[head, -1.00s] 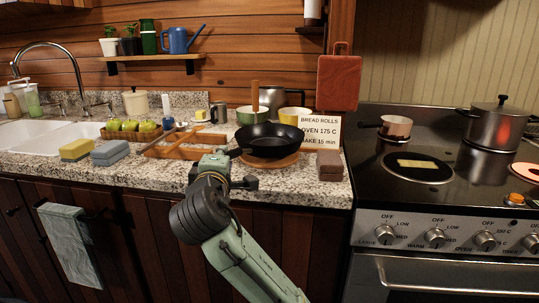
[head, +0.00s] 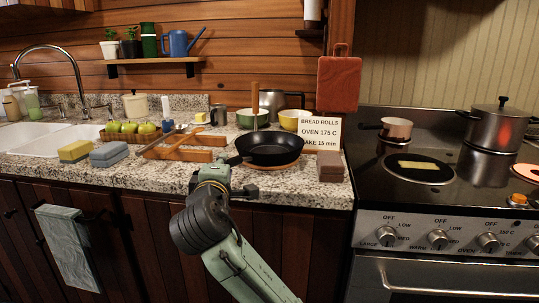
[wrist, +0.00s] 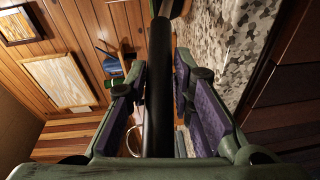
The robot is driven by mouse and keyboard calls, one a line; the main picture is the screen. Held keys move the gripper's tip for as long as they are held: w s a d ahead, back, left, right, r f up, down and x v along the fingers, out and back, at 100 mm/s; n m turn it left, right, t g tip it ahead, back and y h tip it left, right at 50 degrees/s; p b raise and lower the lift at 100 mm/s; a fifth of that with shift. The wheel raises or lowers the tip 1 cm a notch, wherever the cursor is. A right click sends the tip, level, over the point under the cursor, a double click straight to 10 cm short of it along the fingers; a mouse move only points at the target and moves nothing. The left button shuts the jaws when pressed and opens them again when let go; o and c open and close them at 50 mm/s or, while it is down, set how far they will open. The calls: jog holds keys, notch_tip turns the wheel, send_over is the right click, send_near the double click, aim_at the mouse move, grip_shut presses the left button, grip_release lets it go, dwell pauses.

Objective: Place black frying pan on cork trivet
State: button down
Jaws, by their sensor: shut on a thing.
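The black frying pan (head: 270,150) is low over the cork trivet (head: 291,166), roughly level. Only the trivet's front and right rim show beneath it. The pan seems to touch or nearly touch the trivet; I cannot tell for certain. My gripper (wrist: 157,78) is shut on the pan's black handle (wrist: 159,100), which runs between its finger pads in the wrist view. In the head view the handle points left toward my gripper, and my wrist partly hides the hold.
A wooden rack (head: 180,150) lies left of the pan. A brown block (head: 330,165) and a recipe card (head: 319,133) stand close on the right. Green (head: 252,119) and yellow (head: 291,120) bowls are behind. The stove (head: 440,180) is further right.

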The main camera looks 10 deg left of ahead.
jog(key=c, duration=1.6)
grip_release()
jog(key=shift+o, duration=1.4)
jog(key=shift+o, duration=0.4)
jog(key=shift+f, duration=0.15)
jog(key=shift+o, duration=1.3)
jog(key=shift+s, duration=0.1)
jog(key=v, duration=1.1)
jog(key=shift+s+d, duration=0.2)
jog(key=shift+s, duration=0.15)
